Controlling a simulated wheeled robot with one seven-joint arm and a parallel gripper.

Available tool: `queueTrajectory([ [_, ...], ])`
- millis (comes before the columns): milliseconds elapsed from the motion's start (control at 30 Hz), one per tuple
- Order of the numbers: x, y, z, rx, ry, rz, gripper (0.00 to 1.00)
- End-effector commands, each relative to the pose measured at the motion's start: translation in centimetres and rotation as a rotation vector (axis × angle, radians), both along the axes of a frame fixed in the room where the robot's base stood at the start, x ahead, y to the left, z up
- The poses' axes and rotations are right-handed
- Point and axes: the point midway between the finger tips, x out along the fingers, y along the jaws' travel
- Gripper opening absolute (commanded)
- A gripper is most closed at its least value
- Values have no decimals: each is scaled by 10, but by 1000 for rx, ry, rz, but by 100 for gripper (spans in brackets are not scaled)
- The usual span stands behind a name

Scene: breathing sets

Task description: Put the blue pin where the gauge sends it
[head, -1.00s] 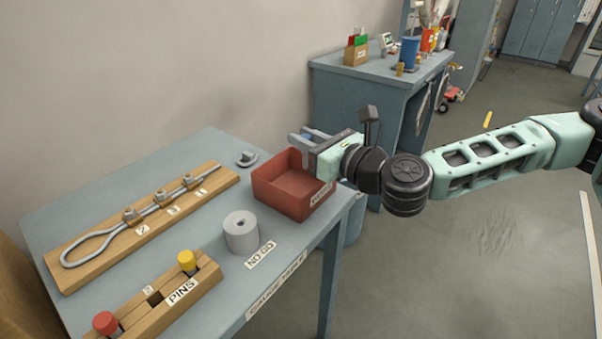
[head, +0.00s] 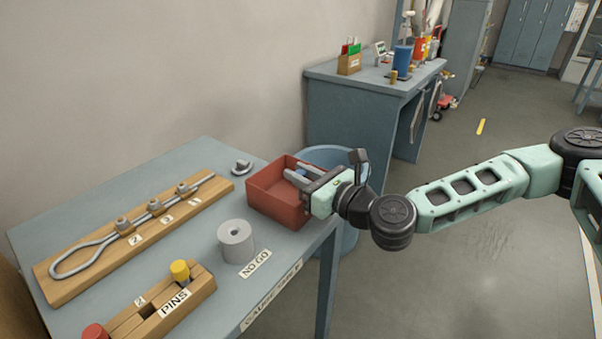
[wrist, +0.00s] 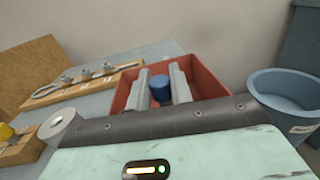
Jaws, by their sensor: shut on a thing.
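My gripper (head: 297,177) is shut on the blue pin (wrist: 161,88), whose blue head shows between the two grey fingers in the wrist view. The pin's lower part is hidden.
A wooden PINS block (head: 150,310) holds a yellow pin (head: 180,271) and a red pin (head: 94,331). A board with a bent rod (head: 130,235) lies along the wall. A blue bin (head: 348,240) stands on the floor beyond the table's right end.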

Motion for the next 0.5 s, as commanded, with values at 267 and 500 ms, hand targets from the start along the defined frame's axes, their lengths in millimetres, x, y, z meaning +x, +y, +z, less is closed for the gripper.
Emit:
queueTrajectory([
  [267, 0, 0, -6, 1, -1, 0, 0],
  [500, 0, 0, -6, 1, -1, 0, 43],
])
